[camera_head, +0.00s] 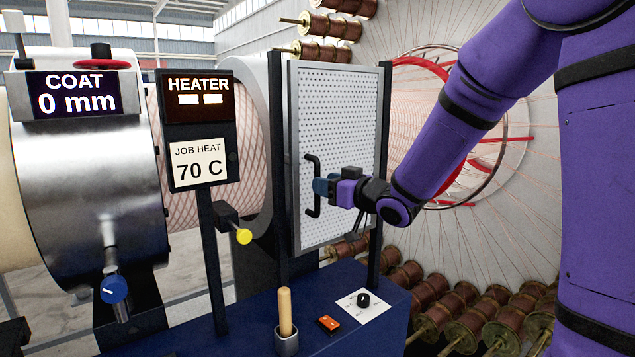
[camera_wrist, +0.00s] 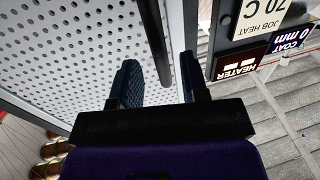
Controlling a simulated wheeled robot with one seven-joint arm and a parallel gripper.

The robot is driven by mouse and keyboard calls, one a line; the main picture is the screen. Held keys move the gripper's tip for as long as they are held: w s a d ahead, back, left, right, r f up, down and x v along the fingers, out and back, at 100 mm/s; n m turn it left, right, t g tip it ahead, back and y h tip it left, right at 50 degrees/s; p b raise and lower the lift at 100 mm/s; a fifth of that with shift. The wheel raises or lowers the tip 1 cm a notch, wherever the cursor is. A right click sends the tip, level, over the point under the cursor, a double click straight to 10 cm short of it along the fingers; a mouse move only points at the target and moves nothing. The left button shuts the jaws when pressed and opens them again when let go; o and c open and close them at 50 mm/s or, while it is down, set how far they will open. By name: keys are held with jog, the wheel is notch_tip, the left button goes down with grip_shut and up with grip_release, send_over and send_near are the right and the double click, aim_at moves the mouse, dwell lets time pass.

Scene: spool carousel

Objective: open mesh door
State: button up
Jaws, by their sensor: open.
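The mesh door (camera_head: 340,110) is a grey framed panel with many small holes, standing upright between two dark posts. It looks shut or nearly so. Its black vertical handle (camera_head: 312,206) is on the left side of the panel. My gripper (camera_head: 322,186) is at the handle's middle height, with its blue fingers open. In the wrist view the gripper (camera_wrist: 157,78) has one finger on each side of a dark bar, the handle (camera_wrist: 153,40). No finger clearly touches it. The perforated panel (camera_wrist: 70,50) fills the left of that view.
A heater sign (camera_head: 198,98) and a yellow knob (camera_head: 244,236) stand left of the door. Copper spools (camera_head: 430,292) and a large wheel lie behind.

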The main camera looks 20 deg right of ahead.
aim_at(317, 210)
jog(key=shift+x, duration=1.7)
grip_shut()
